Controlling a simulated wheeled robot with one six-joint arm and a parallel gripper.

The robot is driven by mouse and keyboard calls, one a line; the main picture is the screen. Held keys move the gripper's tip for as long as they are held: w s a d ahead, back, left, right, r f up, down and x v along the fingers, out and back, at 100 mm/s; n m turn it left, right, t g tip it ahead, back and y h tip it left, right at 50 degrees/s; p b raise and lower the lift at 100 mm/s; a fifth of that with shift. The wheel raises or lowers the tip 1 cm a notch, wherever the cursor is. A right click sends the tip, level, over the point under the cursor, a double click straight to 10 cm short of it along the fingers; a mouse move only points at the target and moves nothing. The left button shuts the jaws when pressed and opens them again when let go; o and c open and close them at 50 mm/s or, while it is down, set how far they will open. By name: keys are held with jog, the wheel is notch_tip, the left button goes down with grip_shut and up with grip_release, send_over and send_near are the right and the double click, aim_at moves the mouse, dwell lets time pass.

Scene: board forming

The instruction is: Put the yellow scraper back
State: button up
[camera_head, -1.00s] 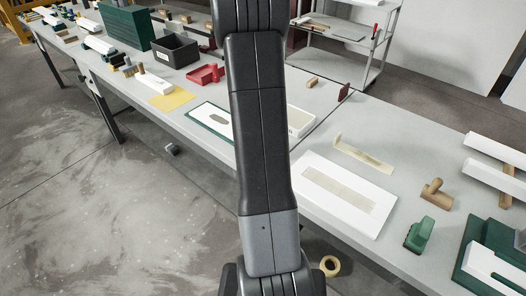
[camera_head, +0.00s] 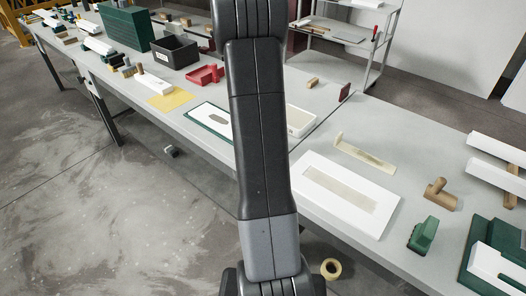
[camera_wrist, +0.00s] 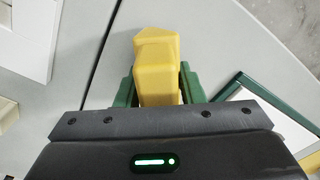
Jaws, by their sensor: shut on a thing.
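The yellow scraper (camera_wrist: 157,68) shows in the wrist view as a blocky yellow shape. My gripper (camera_wrist: 158,88) is shut on it, with a green finger on each side. The scraper's far end points up in the picture, and its lower part is hidden behind the gripper body. The grey table lies below it; I cannot tell how high it is held. In the head view my arm covers the middle, and neither gripper nor scraper shows there.
A green-edged board with a white sheet (camera_head: 197,126) and a white tray (camera_head: 300,120) lie near my arm. A white board (camera_head: 385,218), a wooden-handled tool (camera_head: 440,195) and a green block (camera_head: 422,235) lie to the right. A red tray (camera_head: 205,75) and black bin (camera_head: 174,51) stand farther back.

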jog(key=shift+f, duration=0.3)
jog(key=o, duration=1.4)
jog(key=shift+r, duration=0.1)
notch_tip(320, 180, up, 14)
jog(key=shift+f+b, duration=0.15)
jog(key=shift+b, duration=0.45)
notch_tip(320, 180, down, 14)
jog(key=shift+r+p, duration=0.1)
jog(key=shift+p, duration=0.35)
jog(key=shift+r, duration=0.25)
jog(key=shift+f, duration=0.15)
